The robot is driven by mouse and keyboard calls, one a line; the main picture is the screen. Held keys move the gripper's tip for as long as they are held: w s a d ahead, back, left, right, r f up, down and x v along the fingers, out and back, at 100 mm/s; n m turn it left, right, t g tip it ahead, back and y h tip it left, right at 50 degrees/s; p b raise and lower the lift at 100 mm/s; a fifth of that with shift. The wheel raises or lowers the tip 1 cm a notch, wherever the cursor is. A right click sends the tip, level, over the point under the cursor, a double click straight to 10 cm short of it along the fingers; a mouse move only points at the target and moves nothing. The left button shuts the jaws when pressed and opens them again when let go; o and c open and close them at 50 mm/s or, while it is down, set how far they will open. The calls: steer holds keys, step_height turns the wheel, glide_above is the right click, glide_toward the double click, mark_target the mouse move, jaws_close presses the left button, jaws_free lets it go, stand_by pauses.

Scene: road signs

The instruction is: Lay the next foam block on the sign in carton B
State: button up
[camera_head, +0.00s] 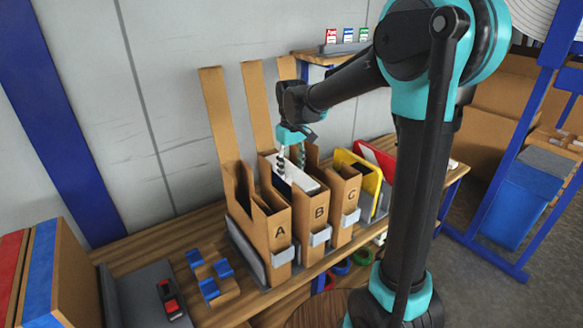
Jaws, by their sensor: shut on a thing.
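Carton B (310,222) is a tall, narrow brown carton standing upright between carton A (272,222) and carton C (345,205), with its tall back flap raised. My gripper (290,168) points down at the mouth of carton B. It is shut on a pale, flat piece (305,181) that looks like a foam block, at the level of the carton's opening. The fingers hide part of the piece. I cannot tell whether it touches the carton walls. The sign inside carton B cannot be made out.
A red-and-black tool (169,296) lies on a grey panel. Yellow and red signs (363,169) stand right of carton C. Bare wooden bench (150,246) shows at the left.

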steer(key=shift+f, duration=0.15)
steer(key=o, duration=0.9)
steer(key=shift+c, duration=0.2)
step_height(320, 180, up, 12)
stand_by(0.5)
